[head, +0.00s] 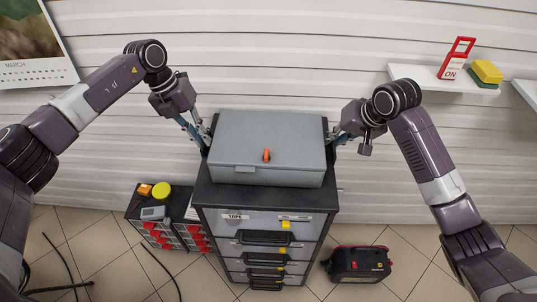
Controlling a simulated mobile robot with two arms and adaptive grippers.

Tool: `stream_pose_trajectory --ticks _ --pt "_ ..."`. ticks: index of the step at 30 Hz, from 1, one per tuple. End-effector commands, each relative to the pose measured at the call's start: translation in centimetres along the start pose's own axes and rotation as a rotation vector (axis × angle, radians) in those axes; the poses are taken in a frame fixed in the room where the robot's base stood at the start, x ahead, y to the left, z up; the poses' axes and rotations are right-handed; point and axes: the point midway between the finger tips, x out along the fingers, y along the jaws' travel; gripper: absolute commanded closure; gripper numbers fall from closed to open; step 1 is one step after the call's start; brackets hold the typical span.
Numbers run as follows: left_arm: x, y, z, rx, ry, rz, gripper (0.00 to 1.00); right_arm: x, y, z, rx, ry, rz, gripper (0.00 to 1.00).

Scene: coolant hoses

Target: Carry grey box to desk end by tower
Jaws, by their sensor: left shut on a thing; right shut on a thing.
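The grey box (285,155) is closed, with a small orange item (266,155) on its lid. It sits on, or just above, the dark top of a drawer cabinet (215,194); I cannot tell whether it touches. My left gripper (205,143) is shut on the box's left side. My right gripper (331,139) is shut on its right side. The fingertips are partly hidden at the box's sides. Neither the desk nor the tower can be made out in this view.
A low organizer with red-fronted bins (165,238) stands left of the cabinet, with a yellow round item (161,191) on top. A black and red tool bag (359,264) is on the floor at right. Dark cables lie at left. A wall shelf (440,80) holds a red tag and sponges.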

Motion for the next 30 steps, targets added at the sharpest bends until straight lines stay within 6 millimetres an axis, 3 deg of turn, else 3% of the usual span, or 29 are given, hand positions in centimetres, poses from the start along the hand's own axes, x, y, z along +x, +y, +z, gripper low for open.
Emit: stream_pose_trajectory --ticks 1,9,30 --pt "-1.0 -0.1 0.1 -0.006 -0.004 0.000 1.00 -1.1 -0.2 -0.7 0.008 0.008 -0.002 1.00" --pt "-2.6 -0.6 0.1 -0.007 -0.003 0.001 1.00 -2.5 -0.7 -1.3 0.008 0.008 -0.001 1.00" --pt "-2.7 -0.5 0.1 -0.008 -0.002 0.003 1.00 -2.6 -0.7 -1.4 0.008 0.010 0.000 1.00"
